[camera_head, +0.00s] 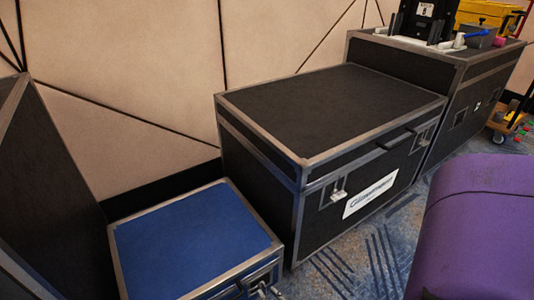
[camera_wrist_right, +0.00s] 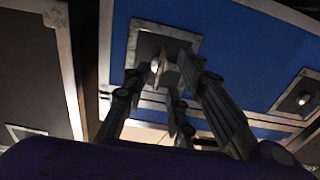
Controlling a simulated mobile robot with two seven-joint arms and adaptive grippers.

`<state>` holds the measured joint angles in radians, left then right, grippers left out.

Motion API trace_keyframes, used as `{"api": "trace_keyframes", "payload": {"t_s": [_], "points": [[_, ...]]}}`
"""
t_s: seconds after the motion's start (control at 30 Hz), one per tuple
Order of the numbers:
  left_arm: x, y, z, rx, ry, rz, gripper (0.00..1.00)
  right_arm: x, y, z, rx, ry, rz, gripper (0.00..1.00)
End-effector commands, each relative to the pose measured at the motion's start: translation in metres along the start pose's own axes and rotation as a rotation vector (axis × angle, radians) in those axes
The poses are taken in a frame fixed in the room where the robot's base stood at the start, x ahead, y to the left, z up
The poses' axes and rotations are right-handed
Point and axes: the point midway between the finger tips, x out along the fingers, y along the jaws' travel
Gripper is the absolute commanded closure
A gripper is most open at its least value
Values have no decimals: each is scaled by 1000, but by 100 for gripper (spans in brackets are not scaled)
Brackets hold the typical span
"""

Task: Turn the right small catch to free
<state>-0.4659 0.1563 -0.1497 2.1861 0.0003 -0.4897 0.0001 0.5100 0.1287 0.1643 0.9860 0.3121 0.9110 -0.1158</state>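A blue case (camera_head: 190,243) with metal edges sits low at the bottom left of the head view. Its front face is mostly cut off; a small metal catch (camera_head: 262,290) shows at the bottom edge. In the right wrist view, a blue panel (camera_wrist_right: 235,45) carries one catch (camera_wrist_right: 167,72) in a grey recessed plate near the middle. Another catch (camera_wrist_right: 303,99) is at the right edge. My right gripper (camera_wrist_right: 165,82) has its dark fingers apart around the middle catch; contact is not clear. My left gripper is not in view.
A large black case (camera_head: 320,110) with latches and a white label stands beside the blue case. Another black case (camera_head: 450,120) bears tools behind it. A dark case (camera_head: 60,200) stands at the left. Patterned carpet (camera_head: 350,260) is free in front.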

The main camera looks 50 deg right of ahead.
Motion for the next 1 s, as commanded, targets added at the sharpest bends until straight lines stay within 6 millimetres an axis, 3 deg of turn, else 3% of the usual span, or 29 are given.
{"api": "trace_keyframes", "payload": {"t_s": [0.2,0.43,0.6,1.0], "points": [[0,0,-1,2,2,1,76,-50,1,0,0,-2,2,76],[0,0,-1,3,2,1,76,-87,1,0,-1,-2,1,76],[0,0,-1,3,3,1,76,-97,1,0,-2,-2,1,76],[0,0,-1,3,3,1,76,-97,1,0,-1,-1,1,76]]}}
